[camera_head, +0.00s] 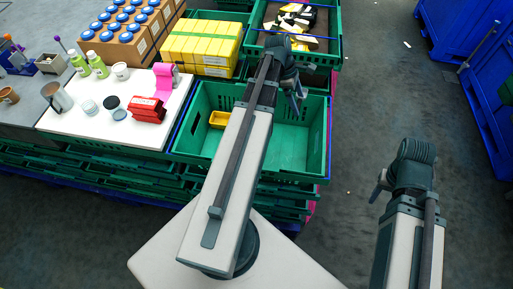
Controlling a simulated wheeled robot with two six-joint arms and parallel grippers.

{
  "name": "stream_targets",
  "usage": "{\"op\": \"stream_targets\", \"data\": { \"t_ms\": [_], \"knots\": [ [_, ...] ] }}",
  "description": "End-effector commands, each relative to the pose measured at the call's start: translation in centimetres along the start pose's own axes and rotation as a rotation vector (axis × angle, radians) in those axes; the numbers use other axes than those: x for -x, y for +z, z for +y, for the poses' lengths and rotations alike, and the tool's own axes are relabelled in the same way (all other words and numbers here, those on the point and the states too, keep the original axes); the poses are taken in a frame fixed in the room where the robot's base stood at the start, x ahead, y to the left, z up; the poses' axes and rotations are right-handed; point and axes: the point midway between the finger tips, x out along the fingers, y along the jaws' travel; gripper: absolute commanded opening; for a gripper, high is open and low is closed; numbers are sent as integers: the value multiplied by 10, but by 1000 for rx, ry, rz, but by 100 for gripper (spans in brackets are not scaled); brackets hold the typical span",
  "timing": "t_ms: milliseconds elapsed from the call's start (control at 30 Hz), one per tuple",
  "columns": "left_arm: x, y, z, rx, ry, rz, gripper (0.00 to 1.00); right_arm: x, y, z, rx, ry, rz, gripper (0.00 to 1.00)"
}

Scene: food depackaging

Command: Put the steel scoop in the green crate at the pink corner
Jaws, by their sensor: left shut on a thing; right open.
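The green crate (316,163) stands open in the middle, with a yellow container (219,119) inside at its left. Pink shows along its right side, low at the front corner (312,207). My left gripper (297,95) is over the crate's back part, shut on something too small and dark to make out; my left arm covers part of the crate. I cannot clearly identify the steel scoop. A grey metal vessel with a handle (62,99) lies at the left of the white board. My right gripper (379,187) is open, right of the crate above the floor.
The white board (90,128) holds a red item (147,109), a pink roll (163,78), jars and bottles. Yellow packs (200,45) and a crate of wrappers (333,45) stand behind. Blue bins (470,35) are at the right. Floor between is clear.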

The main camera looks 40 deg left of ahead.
Motion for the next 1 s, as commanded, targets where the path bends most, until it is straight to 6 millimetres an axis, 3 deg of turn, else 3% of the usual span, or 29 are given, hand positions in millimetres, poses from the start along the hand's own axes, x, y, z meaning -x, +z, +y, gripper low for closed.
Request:
{"op": "stream_targets", "data": {
  "t_ms": [33, 300, 800, 1000],
  "knots": [
    [-14, -4, 2, -97, -41, 2, 26, -15, -1, -1, 0, 0, 0, 50],
    [-59, -17, -16, -790, -325, 9, 26, -60, -4, -6, -1, 0, 0, 50],
    [-129, -46, -47, -2047, -840, 9, 26, -136, -8, -13, -1, 0, 0, 50],
    [-152, -57, -54, -2470, -1016, 6, 26, -161, -9, -15, -1, 0, 0, 50]
  ]
}}
